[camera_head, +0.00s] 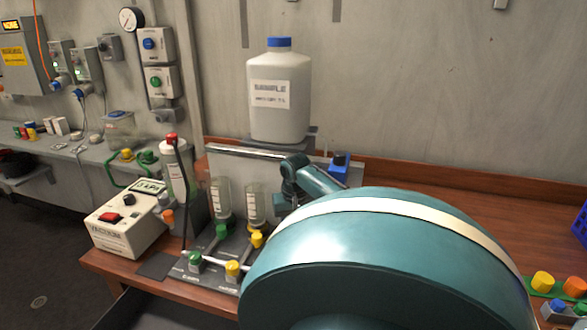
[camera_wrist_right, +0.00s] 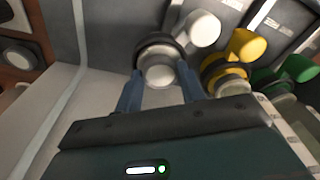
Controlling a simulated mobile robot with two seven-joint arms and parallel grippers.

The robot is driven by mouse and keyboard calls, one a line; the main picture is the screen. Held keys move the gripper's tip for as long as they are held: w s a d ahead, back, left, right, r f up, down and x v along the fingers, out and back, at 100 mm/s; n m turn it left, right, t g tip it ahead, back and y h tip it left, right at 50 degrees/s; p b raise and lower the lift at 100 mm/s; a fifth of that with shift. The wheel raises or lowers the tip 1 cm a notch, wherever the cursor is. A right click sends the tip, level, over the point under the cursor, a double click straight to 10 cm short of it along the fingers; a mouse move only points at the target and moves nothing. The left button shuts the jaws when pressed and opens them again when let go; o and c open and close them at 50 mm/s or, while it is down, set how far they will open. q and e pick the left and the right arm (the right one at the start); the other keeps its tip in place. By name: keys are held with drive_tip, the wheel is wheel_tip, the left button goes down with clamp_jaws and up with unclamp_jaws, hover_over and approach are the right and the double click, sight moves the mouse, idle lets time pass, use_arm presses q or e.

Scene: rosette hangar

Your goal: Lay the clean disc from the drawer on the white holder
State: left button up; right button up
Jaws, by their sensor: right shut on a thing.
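In the right wrist view, my right gripper (camera_wrist_right: 160,80) is shut with its two blue-grey fingers on either side of a round pale piece with a dark rim (camera_wrist_right: 160,68). The piece sits right beside a white valve knob (camera_wrist_right: 204,28), which looks like part of the white holder. I cannot tell whether the piece is attached to that holder. In the head view, my large teal arm covers this area and hides the right gripper's fingertips. No clean disc can be made out. A dark grey edge (camera_head: 150,309) below the bench may be the drawer. My left gripper is not in view.
Yellow (camera_wrist_right: 247,45) and green (camera_wrist_right: 298,68) valves stand beside the white one. In the head view, two clear funnels (camera_head: 220,197) stand on the dark manifold. A white sample bottle (camera_head: 280,115) is behind, a control box (camera_head: 128,222) to the left, coloured caps (camera_head: 543,281) at right.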

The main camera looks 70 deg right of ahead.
idle(0.4)
drive_tip(key=o, duration=1.3)
drive_tip(key=shift+r, duration=0.1)
drive_tip(key=shift+r, duration=3.7)
drive_tip(key=shift+f, duration=0.1)
